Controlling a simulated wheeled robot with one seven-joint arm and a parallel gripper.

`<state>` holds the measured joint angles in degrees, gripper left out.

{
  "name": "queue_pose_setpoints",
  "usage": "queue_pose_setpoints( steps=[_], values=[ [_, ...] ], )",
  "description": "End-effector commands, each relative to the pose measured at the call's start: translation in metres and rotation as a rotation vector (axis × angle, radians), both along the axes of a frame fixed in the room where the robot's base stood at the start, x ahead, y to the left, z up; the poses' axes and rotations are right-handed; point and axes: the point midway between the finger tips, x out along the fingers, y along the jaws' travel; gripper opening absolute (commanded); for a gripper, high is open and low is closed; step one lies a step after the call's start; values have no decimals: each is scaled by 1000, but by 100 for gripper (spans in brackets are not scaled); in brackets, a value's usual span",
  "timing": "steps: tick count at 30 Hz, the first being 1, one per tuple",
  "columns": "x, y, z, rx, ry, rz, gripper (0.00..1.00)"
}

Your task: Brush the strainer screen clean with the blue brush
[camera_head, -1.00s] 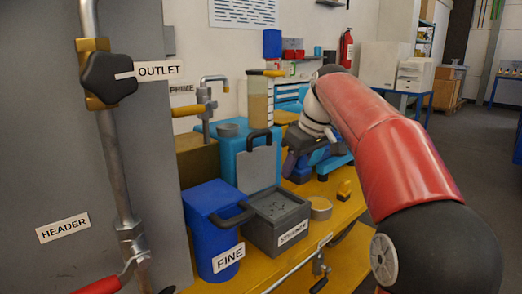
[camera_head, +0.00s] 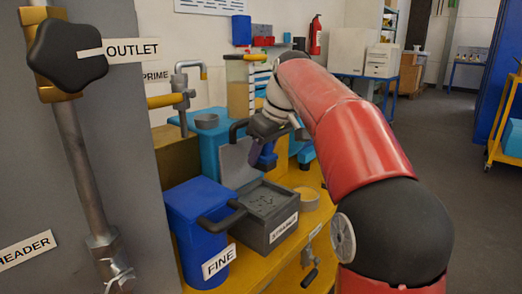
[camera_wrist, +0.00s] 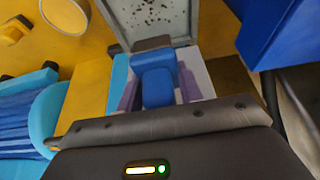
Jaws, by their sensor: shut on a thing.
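My gripper (camera_wrist: 158,96) is shut on the blue brush (camera_wrist: 157,85), with its purple fingers on either side of the handle. The brush has a dark end pointing toward the strainer. The strainer screen (camera_wrist: 150,14) is pale, grey-framed and dotted with dark specks at the top of the wrist view. It also shows inside the box in the head view (camera_head: 262,201). Whether the bristles touch anything is hidden.
A blue bin labelled FINE (camera_head: 194,222) stands left of the strainer, with a black handle between. A small round dish (camera_head: 307,197) lies to its right on the yellow bench. A teal box (camera_head: 206,140) stands behind. The OUTLET valve (camera_head: 66,52) is at far left.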

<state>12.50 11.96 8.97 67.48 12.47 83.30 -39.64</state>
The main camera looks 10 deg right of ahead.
Motion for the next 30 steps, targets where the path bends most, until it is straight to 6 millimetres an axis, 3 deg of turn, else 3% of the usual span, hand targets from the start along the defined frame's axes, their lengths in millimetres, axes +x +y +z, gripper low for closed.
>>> queue_pose_setpoints(
  steps=[3, 18, 30],
  values=[
    [0, 0, -20, 0, -1, 0, 18],
    [0, 0, -76, 1, -1, 0, 18],
    [0, 0, -90, 1, -1, 0, 18]
  ],
)
